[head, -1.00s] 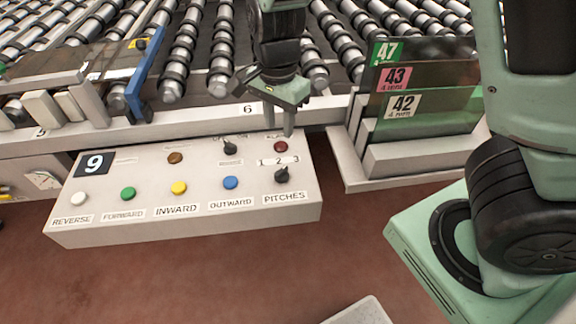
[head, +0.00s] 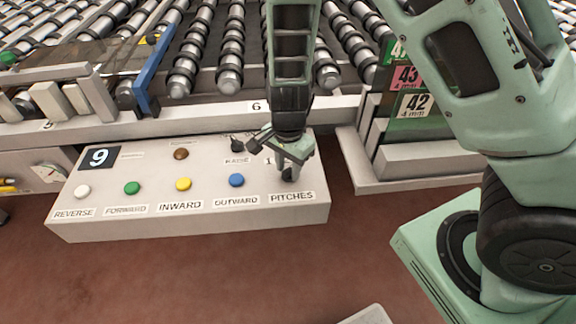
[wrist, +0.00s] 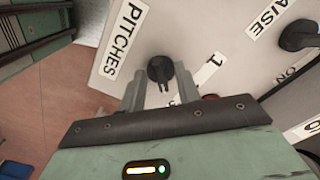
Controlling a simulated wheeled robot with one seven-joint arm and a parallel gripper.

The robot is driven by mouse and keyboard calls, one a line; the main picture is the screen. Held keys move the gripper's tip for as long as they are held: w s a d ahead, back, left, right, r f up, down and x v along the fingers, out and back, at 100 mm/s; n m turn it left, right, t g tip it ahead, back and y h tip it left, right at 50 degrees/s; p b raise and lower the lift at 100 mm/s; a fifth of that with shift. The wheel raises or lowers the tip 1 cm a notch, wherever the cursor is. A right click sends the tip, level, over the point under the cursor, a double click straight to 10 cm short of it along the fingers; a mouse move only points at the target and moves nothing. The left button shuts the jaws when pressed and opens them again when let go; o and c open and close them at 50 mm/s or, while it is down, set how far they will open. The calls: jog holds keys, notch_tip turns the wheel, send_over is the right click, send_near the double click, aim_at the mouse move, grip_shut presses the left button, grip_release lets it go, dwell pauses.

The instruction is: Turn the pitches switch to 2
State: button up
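The pitches switch is a black knob (wrist: 160,68) beside the PITCHES label (wrist: 122,40) in the wrist view. Its pointer aims away from the 1 end of the number strip (wrist: 213,62), toward the hidden far end. The 2 and 3 are covered by my gripper. My gripper (wrist: 160,82) is open, with one finger on each side of the knob; I see gaps, and no clear contact. In the head view my gripper (head: 288,172) is down over the switch and mostly hides it, above the PITCHES label (head: 292,197).
On the panel (head: 130,228) left of my gripper are a black RAISE knob (head: 237,143), a blue button (head: 236,180) and a yellow button (head: 183,184). Rollers lie behind the panel.

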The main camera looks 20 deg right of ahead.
grip_shut()
jog(key=shift+n, duration=0.4)
jog(key=n, duration=0.3)
jog(key=shift+s+n, duration=0.1)
jog(key=shift+n, duration=0.2)
jog(key=n, duration=0.4)
jog(key=shift+d+p, duration=0.15)
jog(key=shift+p, duration=0.25)
jog(key=shift+n, duration=0.3)
grip_release()
